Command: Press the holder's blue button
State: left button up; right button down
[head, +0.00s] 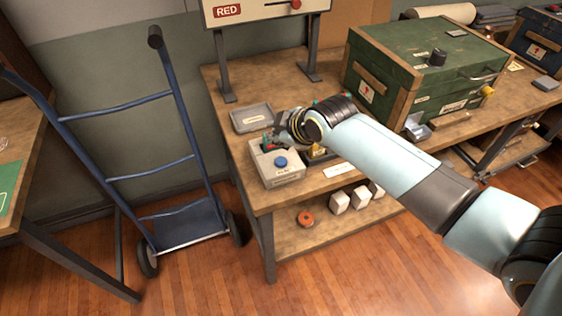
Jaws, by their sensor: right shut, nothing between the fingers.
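A light grey holder box (284,179) stands near the front left corner of the wooden workbench. Its round blue button (281,162) faces up and is uncovered. My right gripper (275,142) is just behind the button, above the back of the box. It is shut and empty. I cannot tell whether the fingertips touch the box. My right arm comes in from the lower right and hides part of the bench. My left gripper is not in view.
A grey tray (251,117) lies behind the holder. A green chest (407,77) stands to the right, and a sign reading RED (262,10) rises at the back. A blue hand truck (187,120) stands left of the bench.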

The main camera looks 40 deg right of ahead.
jog(key=b, duration=0.3)
send_over(279, 162)
notch_tip(279, 162, down, 4)
jog(key=shift+f, duration=0.2)
jog(key=shift+w+f+b, duration=0.1)
jog(key=shift+f+b, duration=0.35)
jog(key=shift+f, duration=0.2)
dwell(0.5)
jog(key=shift+f, duration=0.4)
jog(key=shift+f+b, duration=0.4)
jog(key=shift+f, duration=0.1)
dwell(0.5)
dwell(0.4)
jog(key=shift+r+p, duration=0.95)
jog(key=shift+p, duration=0.15)
